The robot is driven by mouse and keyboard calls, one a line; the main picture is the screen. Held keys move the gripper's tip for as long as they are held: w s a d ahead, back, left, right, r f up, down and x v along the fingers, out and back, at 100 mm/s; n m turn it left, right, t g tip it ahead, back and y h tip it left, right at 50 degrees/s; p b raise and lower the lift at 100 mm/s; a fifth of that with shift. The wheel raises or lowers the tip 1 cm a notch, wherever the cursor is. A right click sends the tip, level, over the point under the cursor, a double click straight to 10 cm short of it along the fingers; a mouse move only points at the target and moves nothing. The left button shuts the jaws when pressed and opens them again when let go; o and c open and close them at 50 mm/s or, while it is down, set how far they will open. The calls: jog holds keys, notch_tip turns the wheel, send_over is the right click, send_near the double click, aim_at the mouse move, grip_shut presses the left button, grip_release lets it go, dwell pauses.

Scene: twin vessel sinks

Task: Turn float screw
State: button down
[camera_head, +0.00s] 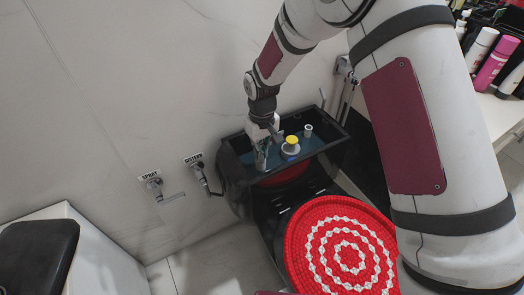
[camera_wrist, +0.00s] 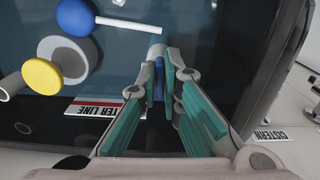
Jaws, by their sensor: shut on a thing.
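My gripper (camera_wrist: 160,78) reaches down into the open black cistern (camera_head: 236,178), close to its left wall. It also shows in the head view (camera_head: 262,158). Its fingers are closed on a small blue piece (camera_wrist: 159,84), apparently the float screw, with a pale cylindrical part (camera_wrist: 156,50) just beyond it. The fingers hide most of the blue piece. A blue round float (camera_wrist: 75,16) with a white rod (camera_wrist: 128,24) lies near the fingers. A yellow-capped grey valve (camera_wrist: 43,76) stands beside it, and also shows in the head view (camera_head: 292,141).
Two wall valves, labelled SPRAY (camera_head: 155,185) and CISTERN (camera_head: 197,168), are left of the cistern. A red crocheted lid cover (camera_head: 340,250) is in front. Bottles (camera_head: 490,62) stand on the right counter.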

jog(key=c, duration=1.8)
grip_release()
jog(key=shift+o, duration=0.2)
notch_tip(320, 180, up, 12)
